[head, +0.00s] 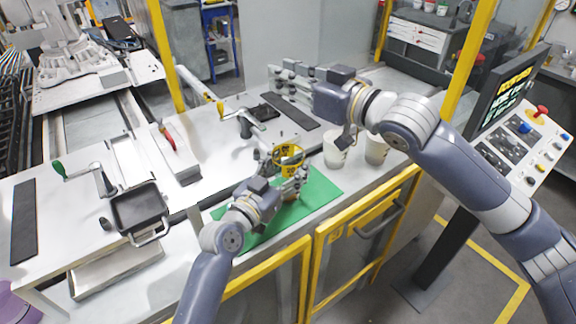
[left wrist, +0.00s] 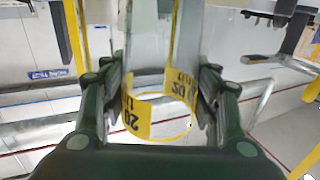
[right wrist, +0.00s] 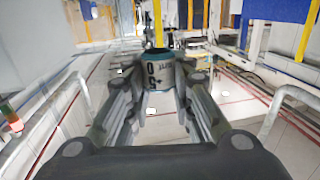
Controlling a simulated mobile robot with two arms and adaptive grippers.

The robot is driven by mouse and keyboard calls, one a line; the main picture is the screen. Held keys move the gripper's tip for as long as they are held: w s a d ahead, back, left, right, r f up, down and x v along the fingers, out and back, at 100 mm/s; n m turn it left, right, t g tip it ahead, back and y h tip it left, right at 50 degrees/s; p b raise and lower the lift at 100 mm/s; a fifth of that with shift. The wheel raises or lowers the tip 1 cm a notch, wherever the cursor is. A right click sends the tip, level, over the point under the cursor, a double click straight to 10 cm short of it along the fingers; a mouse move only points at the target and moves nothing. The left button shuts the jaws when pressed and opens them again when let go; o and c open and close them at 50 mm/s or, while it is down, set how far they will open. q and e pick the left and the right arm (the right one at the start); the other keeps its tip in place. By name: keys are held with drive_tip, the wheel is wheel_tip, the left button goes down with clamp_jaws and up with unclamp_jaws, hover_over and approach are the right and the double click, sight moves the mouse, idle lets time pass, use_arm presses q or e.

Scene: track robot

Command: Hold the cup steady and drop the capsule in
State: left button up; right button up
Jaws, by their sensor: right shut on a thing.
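A cup with a yellow band and dark print (head: 288,154) is above the green mat. My left gripper (head: 283,172) has a finger on either side of it. In the left wrist view its clear wall and yellow band (left wrist: 140,119) fill the gap between the fingers; whether they press on it is unclear. My right gripper (head: 283,84) is up and behind the cup, pointing left, apart from it. In the right wrist view it is shut on a small white and teal printed capsule (right wrist: 158,72). The capsule cannot be made out in the head view.
The green mat (head: 318,194) lies on the bench near its front edge. Two pale cups (head: 336,150) (head: 377,150) stand right of the mat, under my right arm. A crank with a yellow knob (head: 246,120) and a dark pan (head: 139,207) are left. A control panel (head: 515,155) stands right.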

use_arm(q)
drive_tip(key=shift+o, duration=1.1)
drive_tip(key=c, duration=0.3)
use_arm(e)
wheel_tip(320, 180, down, 8)
drive_tip(key=shift+f, duration=0.2)
wheel_tip(320, 180, down, 6)
drive_tip(key=shift+f, duration=0.2)
drive_tip(key=o, duration=0.9)
idle(0.7)
